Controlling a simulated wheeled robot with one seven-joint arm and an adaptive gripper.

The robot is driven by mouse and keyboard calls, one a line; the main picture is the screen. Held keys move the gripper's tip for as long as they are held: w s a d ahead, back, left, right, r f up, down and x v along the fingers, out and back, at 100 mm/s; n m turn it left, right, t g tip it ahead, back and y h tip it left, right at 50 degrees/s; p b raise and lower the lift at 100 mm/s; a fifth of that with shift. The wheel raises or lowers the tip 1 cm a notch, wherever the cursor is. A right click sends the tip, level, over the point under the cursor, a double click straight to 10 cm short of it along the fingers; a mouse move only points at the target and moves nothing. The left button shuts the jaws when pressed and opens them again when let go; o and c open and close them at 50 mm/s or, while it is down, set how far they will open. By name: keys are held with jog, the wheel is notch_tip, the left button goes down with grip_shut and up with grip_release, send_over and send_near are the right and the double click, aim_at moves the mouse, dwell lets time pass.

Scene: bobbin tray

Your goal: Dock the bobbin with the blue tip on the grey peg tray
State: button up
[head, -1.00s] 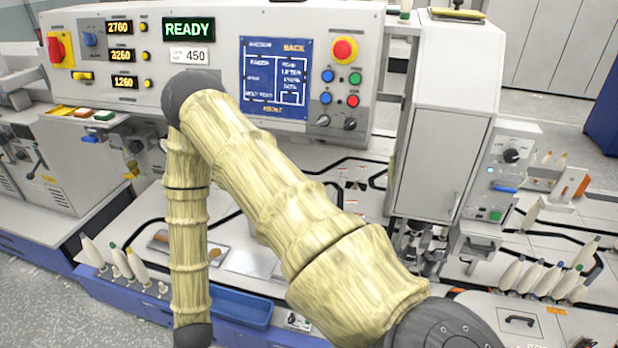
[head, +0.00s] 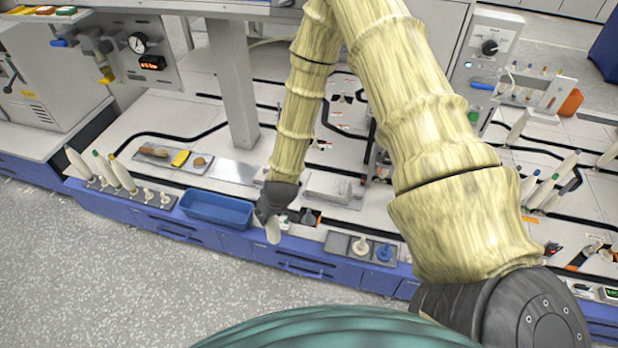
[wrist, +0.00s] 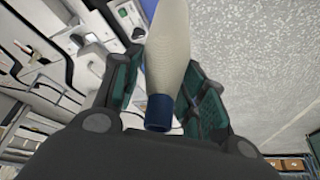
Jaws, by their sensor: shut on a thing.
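My gripper (head: 268,208) hangs over the front edge of the bench, right of the blue bin. It is shut on a cream bobbin (head: 273,231), whose lower part shows below the fingers. In the wrist view the bobbin (wrist: 167,50) lies between both fingers, its blue tip (wrist: 158,113) toward the palm and its cream body pointing away. A grey peg tray (head: 128,196) is at the bench's front left. Several pegs stand on it, with three cream bobbins (head: 103,168) at its left part and bare pegs (head: 149,195) at its right.
The blue bin (head: 216,209) stands between the peg tray and my gripper. More bobbins (head: 545,190) stand at the right.

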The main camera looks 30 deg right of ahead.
jog(key=w+d+f+n+b, duration=0.1)
jog(key=w+d+b, duration=0.3)
jog(key=d+b, duration=0.45)
jog(key=w+d+b, duration=0.4)
jog(key=d+b, duration=0.2)
jog(key=d, duration=0.5)
notch_tip(320, 180, down, 6)
jog(key=b, duration=0.5)
jog(key=shift+s+a, duration=0.15)
jog(key=shift+a, duration=0.1)
jog(key=shift+p, duration=0.7)
dwell(0.3)
jog(key=shift+f, duration=0.55)
dwell(0.6)
jog(key=o, duration=1.1)
jog(key=shift+r, duration=0.1)
